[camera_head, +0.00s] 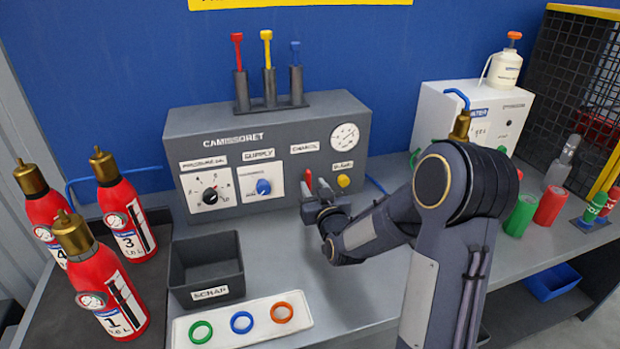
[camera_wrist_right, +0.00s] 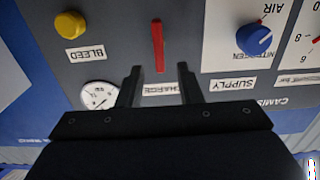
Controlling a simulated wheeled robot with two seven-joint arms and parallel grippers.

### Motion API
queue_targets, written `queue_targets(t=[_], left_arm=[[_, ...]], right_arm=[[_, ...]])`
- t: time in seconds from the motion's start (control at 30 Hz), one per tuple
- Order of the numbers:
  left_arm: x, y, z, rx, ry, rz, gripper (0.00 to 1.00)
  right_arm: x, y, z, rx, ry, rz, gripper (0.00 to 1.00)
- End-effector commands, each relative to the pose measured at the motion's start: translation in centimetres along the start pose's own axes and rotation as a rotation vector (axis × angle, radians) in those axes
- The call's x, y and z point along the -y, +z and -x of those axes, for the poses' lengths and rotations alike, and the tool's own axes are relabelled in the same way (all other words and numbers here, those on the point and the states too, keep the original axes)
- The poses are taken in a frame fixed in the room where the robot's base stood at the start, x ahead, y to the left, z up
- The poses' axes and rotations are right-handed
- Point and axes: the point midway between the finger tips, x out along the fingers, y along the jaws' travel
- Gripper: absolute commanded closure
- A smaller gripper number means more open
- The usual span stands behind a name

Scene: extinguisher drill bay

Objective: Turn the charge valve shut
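The charge valve is a red lever (camera_head: 308,179) on the front of the grey panel (camera_head: 200,133), under the CHARGE label. In the head view it looks about upright, its lower part hidden by my right gripper (camera_head: 320,192). In the right wrist view, upside down, the red lever (camera_wrist_right: 157,46) lies in line with the gap between the fingers of my right gripper (camera_wrist_right: 160,82). The fingers are apart with nothing between them. Most of the lever shows past the fingertips, and I cannot tell whether they touch it. My left gripper is not in view.
A yellow BLEED knob (camera_head: 343,181) and a blue SUPPLY knob (camera_head: 263,187) flank the lever. A gauge (camera_head: 345,137) sits above. A SCRAP bin (camera_head: 207,270) and a white tray with coloured rings (camera_head: 262,322) stand in front. Red extinguishers (camera_head: 130,225) stand at left.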

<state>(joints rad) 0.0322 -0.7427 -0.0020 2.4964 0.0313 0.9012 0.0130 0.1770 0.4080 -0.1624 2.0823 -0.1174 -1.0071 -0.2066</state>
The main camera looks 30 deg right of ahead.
Motion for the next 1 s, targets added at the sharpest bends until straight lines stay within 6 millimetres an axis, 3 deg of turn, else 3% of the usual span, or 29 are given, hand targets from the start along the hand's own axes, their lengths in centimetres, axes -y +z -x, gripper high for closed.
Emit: queue_targets(t=[0.23, 0.6, 0.83, 1.0], left_arm=[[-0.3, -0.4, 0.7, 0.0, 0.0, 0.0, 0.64], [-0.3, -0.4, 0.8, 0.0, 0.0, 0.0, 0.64], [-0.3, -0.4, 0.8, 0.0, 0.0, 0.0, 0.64], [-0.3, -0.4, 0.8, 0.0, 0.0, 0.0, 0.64]], right_arm=[[0.0, -0.1, -3.3, 0.002, 0.0, -0.001, 0.67], [0.0, 0.1, -4.0, 0.003, 0.0, -0.002, 0.67], [0.0, 0.0, -3.9, 0.002, 0.0, -0.002, 0.97], [0.0, 0.0, -3.9, 0.002, 0.0, -0.002, 1.0]])
